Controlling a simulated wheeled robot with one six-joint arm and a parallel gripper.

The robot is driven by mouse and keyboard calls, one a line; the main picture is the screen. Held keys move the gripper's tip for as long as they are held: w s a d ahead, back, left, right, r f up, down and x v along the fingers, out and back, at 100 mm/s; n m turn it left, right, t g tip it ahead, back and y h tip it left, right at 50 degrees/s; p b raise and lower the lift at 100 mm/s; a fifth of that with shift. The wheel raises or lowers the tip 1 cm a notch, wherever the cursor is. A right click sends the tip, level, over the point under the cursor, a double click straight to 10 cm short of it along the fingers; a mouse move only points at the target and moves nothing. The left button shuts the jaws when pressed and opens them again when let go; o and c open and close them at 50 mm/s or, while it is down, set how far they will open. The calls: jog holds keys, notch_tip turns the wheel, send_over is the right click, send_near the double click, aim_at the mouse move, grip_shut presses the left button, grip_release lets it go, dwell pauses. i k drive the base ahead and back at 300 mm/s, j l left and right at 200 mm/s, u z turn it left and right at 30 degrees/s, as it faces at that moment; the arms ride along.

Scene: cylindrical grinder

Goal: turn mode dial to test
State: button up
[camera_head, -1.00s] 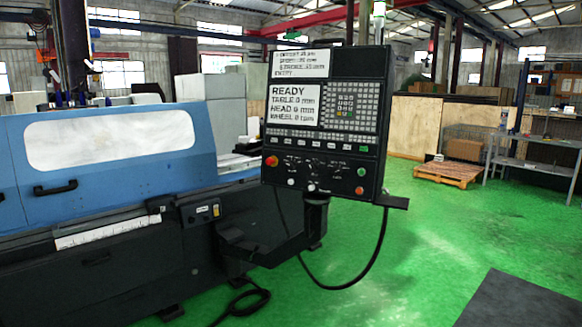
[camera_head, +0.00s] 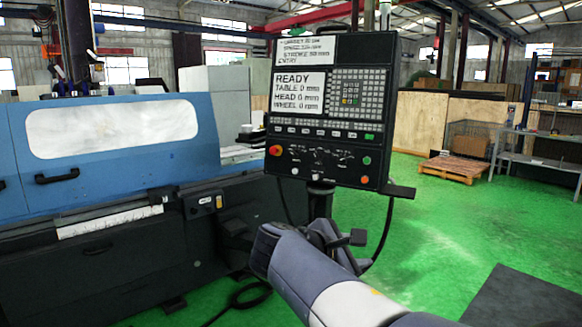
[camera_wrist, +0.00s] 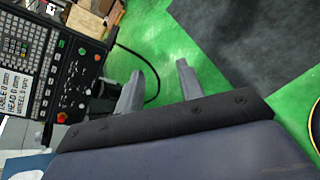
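The control panel (camera_head: 330,110) of the grinder stands upright in the head view, its screen reading READY. Its lower strip holds small dials (camera_head: 318,153), white knobs and coloured buttons; their labels are too small to read, so I cannot tell which is the mode dial or where it points. In the wrist view the panel (camera_wrist: 50,60) shows rotated at the left edge, with the dials (camera_wrist: 71,72) partly visible. My gripper (camera_wrist: 160,66) is open and empty, its fingers apart, pointing past the panel at the green floor. In the head view my arm's end is below the panel.
The blue grinder housing (camera_head: 110,140) fills the left. A post (camera_head: 320,203) carries the panel, and a black cable (camera_head: 384,235) hangs beside it. A ledge (camera_head: 398,191) juts from the panel's lower right.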

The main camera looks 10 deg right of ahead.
aim_at(296, 154)
jog(key=i+l+u, duration=0.3)
jog(key=i+l, duration=0.25)
jog(key=i, duration=0.25)
jog(key=i+l+u, duration=0.3)
jog(key=i+l, duration=0.45)
jog(key=i+l+u, duration=0.3)
jog(key=i+l, duration=0.4)
jog(key=l, duration=0.2)
